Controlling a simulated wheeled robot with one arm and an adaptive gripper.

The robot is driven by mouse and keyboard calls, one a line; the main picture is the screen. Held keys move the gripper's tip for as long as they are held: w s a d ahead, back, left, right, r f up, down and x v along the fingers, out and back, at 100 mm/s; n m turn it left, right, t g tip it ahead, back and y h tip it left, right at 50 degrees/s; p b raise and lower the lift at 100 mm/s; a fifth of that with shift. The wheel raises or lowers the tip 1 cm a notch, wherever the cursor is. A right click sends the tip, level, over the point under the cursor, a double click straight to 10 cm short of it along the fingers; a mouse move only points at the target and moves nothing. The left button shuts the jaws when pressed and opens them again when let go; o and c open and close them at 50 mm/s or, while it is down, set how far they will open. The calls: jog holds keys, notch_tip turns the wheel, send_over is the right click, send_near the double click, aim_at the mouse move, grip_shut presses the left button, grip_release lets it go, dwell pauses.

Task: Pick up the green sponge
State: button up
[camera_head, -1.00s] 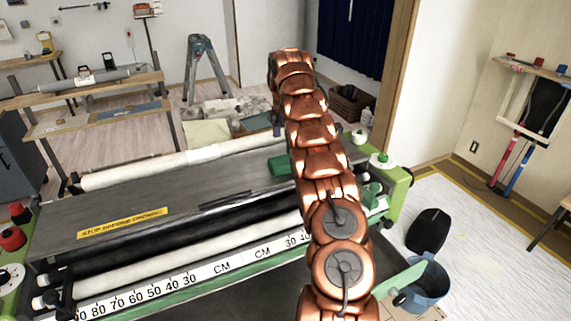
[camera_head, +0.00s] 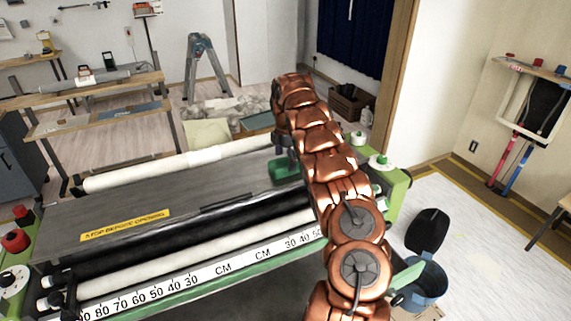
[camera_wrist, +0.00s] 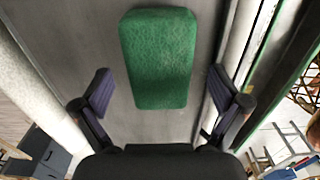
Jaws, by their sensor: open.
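The green sponge (camera_head: 284,169) lies on the dark flat top of the paster machine (camera_head: 130,205), near its right end. In the head view my arm hides part of it. In the wrist view the whole sponge (camera_wrist: 158,58) shows as a green block on the grey surface, its long side running up and down the picture. My gripper (camera_wrist: 160,95) is open and empty, with one finger to the left and one to the right of the sponge's near end. Neither finger appears to touch it. In the head view the gripper (camera_head: 284,155) is small and partly hidden at the sponge.
A white roller (camera_head: 205,155) runs along the machine's far edge. Another roller and a ruler strip (camera_head: 220,268) run along its near side. Green end housings with knobs (camera_head: 380,162) stand at the right. A blue bucket (camera_head: 428,285) stands on the floor at right.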

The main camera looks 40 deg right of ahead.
jog(key=shift+f, duration=0.7)
jog(key=c, duration=1.1)
